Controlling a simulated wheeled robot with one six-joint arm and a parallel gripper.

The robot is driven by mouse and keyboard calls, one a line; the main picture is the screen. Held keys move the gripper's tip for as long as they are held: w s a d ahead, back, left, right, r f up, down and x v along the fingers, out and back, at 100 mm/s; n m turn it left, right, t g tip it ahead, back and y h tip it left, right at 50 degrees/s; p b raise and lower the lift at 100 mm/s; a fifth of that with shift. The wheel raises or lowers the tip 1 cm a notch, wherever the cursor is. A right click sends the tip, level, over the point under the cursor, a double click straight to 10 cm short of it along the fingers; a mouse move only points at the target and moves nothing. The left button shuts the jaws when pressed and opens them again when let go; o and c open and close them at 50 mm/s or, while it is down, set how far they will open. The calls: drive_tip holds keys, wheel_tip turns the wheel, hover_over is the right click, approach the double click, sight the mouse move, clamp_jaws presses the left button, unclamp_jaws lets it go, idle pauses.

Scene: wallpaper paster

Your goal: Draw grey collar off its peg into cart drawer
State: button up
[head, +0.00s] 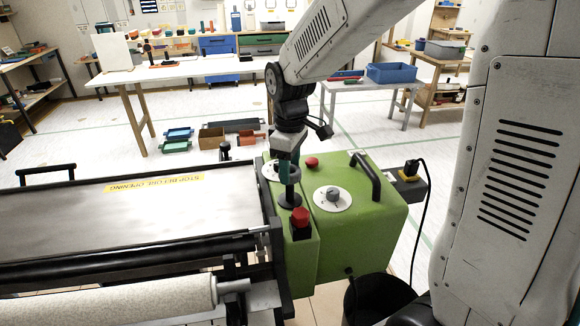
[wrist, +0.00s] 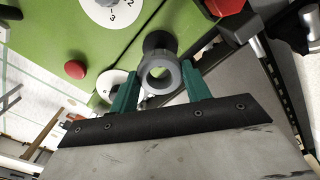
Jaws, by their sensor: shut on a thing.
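The grey collar (wrist: 160,74) is a short ring between the two teal fingers of my gripper (wrist: 165,90) in the wrist view. My gripper (head: 289,168) is shut on it, pointing down over the green end housing of the paster. The collar shows only as a small grey patch (head: 294,174) in the head view. A dark upright peg (head: 289,195) stands right below it; its dark round part (wrist: 158,42) shows behind the collar in the wrist view. I cannot tell whether the collar is still around the peg. No cart drawer can be picked out for certain.
The green housing (head: 358,225) carries a red button (head: 301,217), a dial (head: 332,198) and a black handle (head: 367,178). A cabinet with blue and green drawers (head: 218,46) stands far back. A white table (head: 175,70) and floor trays (head: 178,140) lie between.

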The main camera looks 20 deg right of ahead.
drive_tip(key=shift+r, duration=1.95)
drive_tip(key=shift+s, duration=0.1)
